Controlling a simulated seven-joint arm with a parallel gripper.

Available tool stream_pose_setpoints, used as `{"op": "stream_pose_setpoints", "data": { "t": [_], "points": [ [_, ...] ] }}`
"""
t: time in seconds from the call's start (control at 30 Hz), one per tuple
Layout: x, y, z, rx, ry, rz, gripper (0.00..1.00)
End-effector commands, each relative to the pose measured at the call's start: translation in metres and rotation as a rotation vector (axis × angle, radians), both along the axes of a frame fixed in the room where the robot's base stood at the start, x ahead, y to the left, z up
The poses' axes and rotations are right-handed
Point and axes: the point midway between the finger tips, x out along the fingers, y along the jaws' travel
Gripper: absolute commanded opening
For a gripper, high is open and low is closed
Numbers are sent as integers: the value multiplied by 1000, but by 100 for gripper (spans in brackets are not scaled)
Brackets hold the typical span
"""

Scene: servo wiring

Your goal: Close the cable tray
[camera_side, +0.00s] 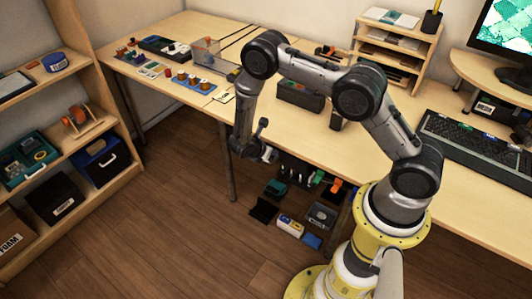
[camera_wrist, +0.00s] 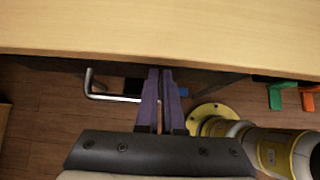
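The cable tray (camera_side: 305,176) hangs under the desk in the side view. My gripper (camera_side: 268,156) is low at the desk's front edge, left of the tray. In the wrist view a bent metal bar (camera_wrist: 110,97), like a handle, runs below the desk edge to my gripper (camera_wrist: 159,75). The two purple fingers stand close together with a narrow gap. The bar's right end is hidden at the fingers, so I cannot tell whether they grip it.
The desk edge (camera_wrist: 200,45) lies just beyond my fingertips. Green (camera_wrist: 276,96) and orange (camera_wrist: 308,98) pieces show under the desk at right. A shelf (camera_side: 100,138) stands at left, with open floor between.

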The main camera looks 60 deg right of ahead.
Motion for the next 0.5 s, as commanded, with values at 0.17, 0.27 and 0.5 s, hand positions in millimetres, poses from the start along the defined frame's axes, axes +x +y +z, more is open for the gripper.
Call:
{"op": "stream_pose_setpoints", "data": {
  "t": [0.17, 0.27, 0.5],
  "points": [
    [-1, 21, 0, -5, 3, 3, 0],
    [0, 43, 0, 0, 1, 6, 0],
    [1, 80, 40, 3, -3, 6, 0]
  ]
}}
